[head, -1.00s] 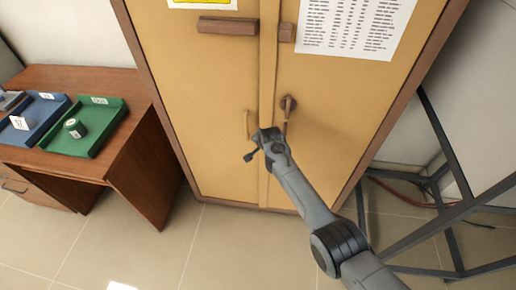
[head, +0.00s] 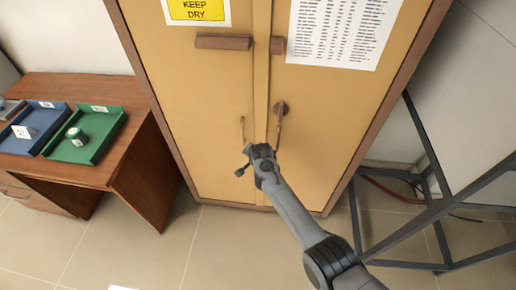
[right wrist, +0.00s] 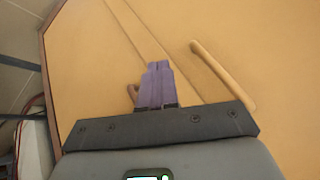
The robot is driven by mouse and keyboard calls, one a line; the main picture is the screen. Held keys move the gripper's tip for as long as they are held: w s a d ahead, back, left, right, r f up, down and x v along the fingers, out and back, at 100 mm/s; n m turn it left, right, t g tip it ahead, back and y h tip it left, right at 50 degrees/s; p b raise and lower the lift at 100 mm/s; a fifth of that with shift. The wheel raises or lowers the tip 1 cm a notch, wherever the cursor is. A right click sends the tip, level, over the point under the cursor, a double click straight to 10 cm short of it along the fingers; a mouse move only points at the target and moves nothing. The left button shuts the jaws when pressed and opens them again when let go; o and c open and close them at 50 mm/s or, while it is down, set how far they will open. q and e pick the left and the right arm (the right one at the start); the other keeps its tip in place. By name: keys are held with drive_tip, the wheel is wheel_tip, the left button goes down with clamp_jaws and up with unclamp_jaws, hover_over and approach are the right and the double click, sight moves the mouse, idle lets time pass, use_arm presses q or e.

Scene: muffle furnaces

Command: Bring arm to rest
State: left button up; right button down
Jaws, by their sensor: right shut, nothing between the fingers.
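My right arm comes in from the lower right of the head view, and its gripper (head: 243,163) is in front of the tan two-door cabinet (head: 210,120). In the right wrist view the purple fingers of my right gripper (right wrist: 158,84) are together with nothing between them. The cabinet doors look closed. A brown handle (head: 279,122) on the right door stands just above and right of the gripper. A slim vertical handle (head: 242,129) on the left door also shows in the wrist view (right wrist: 222,73). The left gripper does not show.
A brown desk (head: 128,150) at the left holds a blue tray (head: 50,117) and a green tray (head: 98,147) with a small green container (head: 76,136). A dark metal frame (head: 430,212) stands at the right. The tiled floor (head: 150,258) in front is open.

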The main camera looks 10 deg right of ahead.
drive_tip(key=s+a+r+p, duration=0.1)
drive_tip(key=a+r, duration=0.2)
drive_tip(key=r, duration=0.2)
drive_tip(key=s+d+f+g, duration=0.2)
drive_tip(key=s+d+f, duration=0.1)
drive_tip(key=s+f, duration=0.7)
drive_tip(key=s+d+f+g, duration=0.2)
drive_tip(key=s+f, duration=0.8)
drive_tip(key=f, duration=0.1)
drive_tip(key=s+d+r+n, duration=0.1)
drive_tip(key=s+d, duration=0.3)
drive_tip(key=s, duration=0.7)
drive_tip(key=s+d+r+n, duration=0.2)
drive_tip(key=s+d, duration=0.2)
drive_tip(key=s, duration=0.6)
drive_tip(key=s+r+n+p, duration=0.2)
drive_tip(key=r+n+p, duration=0.2)
drive_tip(key=r+p, duration=1)
drive_tip(key=s+r+n+p, duration=0.2)
drive_tip(key=r+p, duration=1.3)
drive_tip(key=r, duration=1.8)
drive_tip(key=shift+s+r+n, duration=0.2)
drive_tip(key=shift+r+n, duration=0.05)
drive_tip(key=shift+n, duration=0.85)
